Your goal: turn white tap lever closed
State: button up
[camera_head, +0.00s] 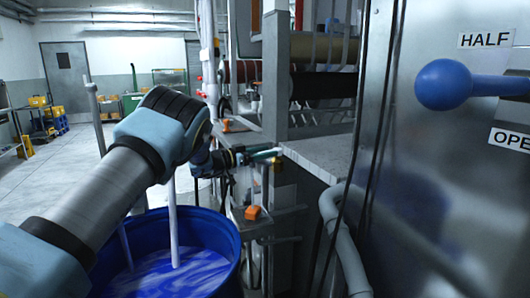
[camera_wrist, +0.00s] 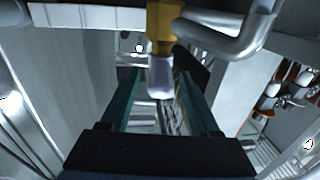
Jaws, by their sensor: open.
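My gripper (camera_head: 268,154) is at the end of my arm, beside the brass tap (camera_head: 278,165) at the worktop's near-left corner. In the wrist view, the brass tap body (camera_wrist: 163,24) is at top centre, joined to a grey pipe. The white tap lever (camera_wrist: 160,77) hangs below the body, between the two teal fingers of my gripper (camera_wrist: 157,80). The fingers are open, with a visible gap on the lever's left; contact on its right I cannot tell. In the head view the lever is too small to make out.
A blue barrel (camera_head: 238,243) of blue-and-white liquid stands below my arm, with a white rod in it. A grey pipe (camera_head: 345,240) bends down beside the worktop (camera_head: 322,155). A blue-knobbed lever (camera_head: 443,85) sticks out from the metal panel at right. Open floor lies at far left.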

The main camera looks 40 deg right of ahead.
jog(key=shift+c, duration=0.2)
grip_shut()
dwell(1.1)
